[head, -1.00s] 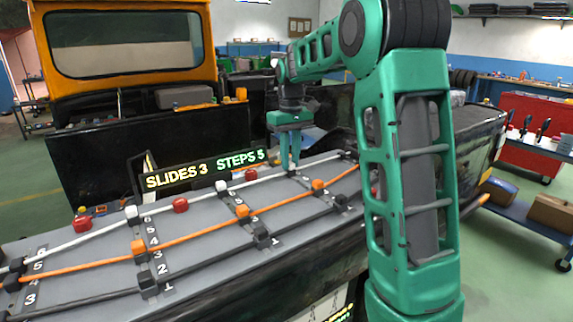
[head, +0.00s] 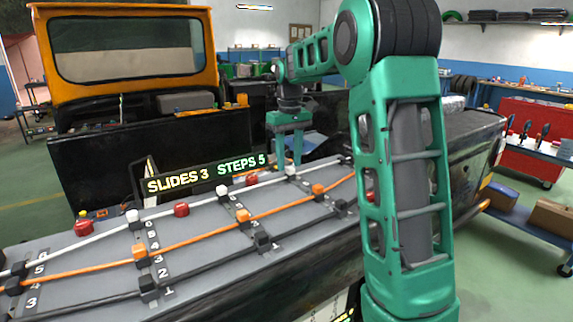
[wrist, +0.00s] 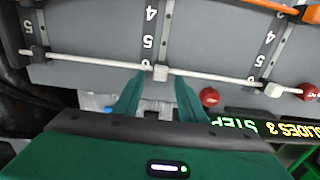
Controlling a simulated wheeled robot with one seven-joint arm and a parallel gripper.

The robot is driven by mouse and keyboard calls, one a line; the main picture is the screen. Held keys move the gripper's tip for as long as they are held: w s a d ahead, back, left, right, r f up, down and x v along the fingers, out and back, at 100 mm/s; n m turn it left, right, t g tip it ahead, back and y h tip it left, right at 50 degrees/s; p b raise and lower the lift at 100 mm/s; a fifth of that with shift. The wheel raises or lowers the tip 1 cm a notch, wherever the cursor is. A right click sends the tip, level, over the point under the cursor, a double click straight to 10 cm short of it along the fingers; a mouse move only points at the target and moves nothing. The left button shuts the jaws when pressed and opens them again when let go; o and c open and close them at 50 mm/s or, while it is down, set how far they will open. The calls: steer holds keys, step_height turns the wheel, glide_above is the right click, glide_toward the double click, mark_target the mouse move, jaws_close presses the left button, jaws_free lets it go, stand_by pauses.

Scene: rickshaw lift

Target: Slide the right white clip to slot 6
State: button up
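The right white clip (head: 291,170) sits on the white cable at the upper end of the right numbered strip. In the wrist view, the clip (wrist: 160,73) is beside a partly hidden numeral that looks like 6, past the 5. My gripper (head: 289,163) is just behind and above it in the head view. In the wrist view, my gripper's fingertips (wrist: 160,84) are spread on either side of the clip, with a gap at each side. The gripper is open and holds nothing.
Other white clips (head: 223,190) and (head: 134,216) sit on the same cable. Orange clips (head: 318,188) and black clips (head: 341,206) sit on lower cables. A red knob (wrist: 208,97) is near my finger. A sign (head: 203,177) reads SLIDES 3 STEPS 5.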

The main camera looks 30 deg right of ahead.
step_height(320, 180, up, 9)
steer(key=shift+r, duration=0.2)
stand_by(0.6)
